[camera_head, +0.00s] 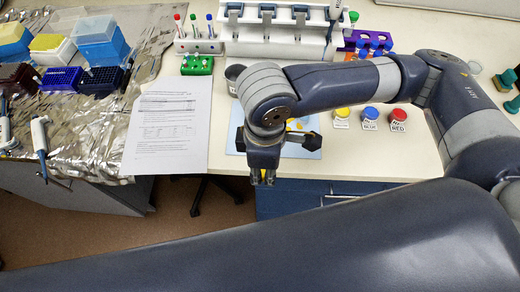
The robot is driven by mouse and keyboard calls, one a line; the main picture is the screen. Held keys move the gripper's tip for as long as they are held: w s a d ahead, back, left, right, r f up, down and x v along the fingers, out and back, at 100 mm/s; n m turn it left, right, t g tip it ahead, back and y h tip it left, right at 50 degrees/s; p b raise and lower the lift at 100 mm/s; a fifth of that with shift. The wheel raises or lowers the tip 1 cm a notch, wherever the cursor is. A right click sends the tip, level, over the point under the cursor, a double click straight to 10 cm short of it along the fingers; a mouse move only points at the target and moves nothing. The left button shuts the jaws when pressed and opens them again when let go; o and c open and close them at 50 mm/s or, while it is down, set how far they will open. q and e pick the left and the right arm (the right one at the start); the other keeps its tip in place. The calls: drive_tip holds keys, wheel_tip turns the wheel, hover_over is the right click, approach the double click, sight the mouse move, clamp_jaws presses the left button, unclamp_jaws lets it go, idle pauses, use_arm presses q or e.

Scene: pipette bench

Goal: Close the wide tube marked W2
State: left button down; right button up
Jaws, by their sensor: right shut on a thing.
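My right gripper (262,178) points down in front of the bench's front edge, its fingers close together. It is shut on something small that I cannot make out. A purple rack (349,40) with wide round openings stands at the back, right of the white pipette stand. I cannot read a W2 mark anywhere, and I cannot tell which thing is the wide tube. My right arm hides part of the bench. My left gripper is not in view.
A white rack (198,46) holds thin tubes with coloured caps, behind a green rack (197,66). A printed sheet (165,130) lies left, beside foil with tip boxes. A blue mat (308,148) lies behind my gripper.

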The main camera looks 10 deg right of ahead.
drive_tip(key=w+d+r+m, duration=0.2)
drive_tip(key=w+d+m, duration=0.1)
drive_tip(key=d+m, duration=0.3)
drive_tip(key=w+d+r+m, duration=0.2)
drive_tip(key=w+d+m, duration=0.1)
drive_tip(key=d+m, duration=0.3)
drive_tip(key=shift+r+m, duration=0.35)
drive_tip(key=shift+m, duration=0.85)
